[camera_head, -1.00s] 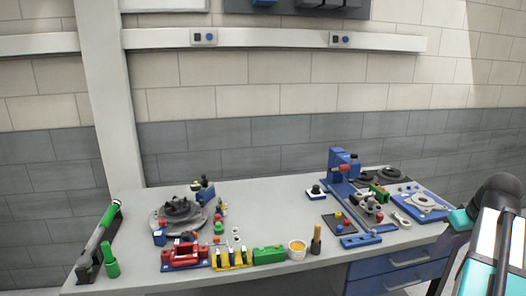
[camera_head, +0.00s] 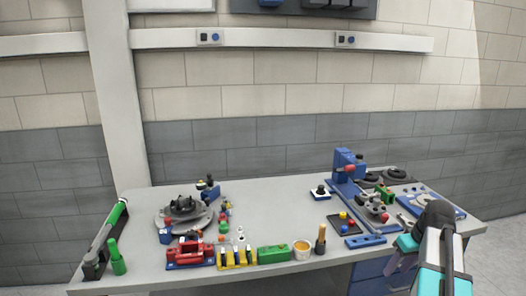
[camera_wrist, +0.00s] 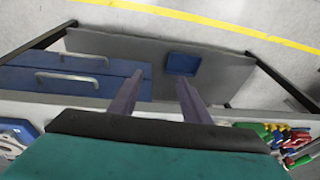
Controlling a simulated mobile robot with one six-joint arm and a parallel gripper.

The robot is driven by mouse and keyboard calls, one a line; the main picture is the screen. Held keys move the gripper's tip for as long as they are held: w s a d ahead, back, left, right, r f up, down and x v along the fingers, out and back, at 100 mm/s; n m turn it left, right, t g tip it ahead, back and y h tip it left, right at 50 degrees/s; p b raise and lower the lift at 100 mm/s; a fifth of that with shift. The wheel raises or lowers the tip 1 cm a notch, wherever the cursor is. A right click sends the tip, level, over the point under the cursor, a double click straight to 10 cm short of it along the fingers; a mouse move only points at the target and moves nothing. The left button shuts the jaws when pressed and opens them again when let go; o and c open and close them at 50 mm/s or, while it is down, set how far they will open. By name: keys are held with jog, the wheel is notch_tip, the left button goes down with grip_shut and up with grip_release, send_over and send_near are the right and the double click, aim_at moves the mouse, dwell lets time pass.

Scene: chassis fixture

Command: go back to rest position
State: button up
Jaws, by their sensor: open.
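My gripper (camera_wrist: 160,84) shows in the wrist view with its two dark fingers spread apart and nothing between them. Beyond the fingers are the bench's blue drawers (camera_wrist: 75,78) with pale handles, and the floor. In the head view my arm, with black, teal and white parts, stands at the lower right in front of the bench's right end.
The grey workbench (camera_head: 270,205) holds a round fixture (camera_head: 183,213), a red block (camera_head: 190,253), a green block (camera_head: 273,254), a cup (camera_head: 302,249) and a blue press (camera_head: 345,170). The wrist view shows a yellow floor line (camera_wrist: 200,20). The bench's middle is clear.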

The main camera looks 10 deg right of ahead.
jog(key=s+a+f+n+g+y, duration=0.1)
jog(key=s+a+f+g, duration=0.25)
jog(key=a+f, duration=0.95)
jog(key=s+a+f+n+g+y, duration=0.15)
jog(key=s+a+f, duration=0.25)
jog(key=a+f, duration=0.95)
jog(key=s+a+f+m+g+h, duration=0.1)
jog(key=s+a+f+m+h, duration=0.1)
jog(key=s+f, duration=0.8)
jog(key=s+a+f+m+g+h, duration=0.1)
jog(key=s+a+f, duration=0.3)
jog(key=s+f, duration=0.6)
jog(key=shift+s+f+m+g+h, duration=0.25)
jog(key=shift+s+m+g+h, duration=0.15)
jog(key=shift+s+g, duration=0.5)
jog(key=shift+s, duration=0.2)
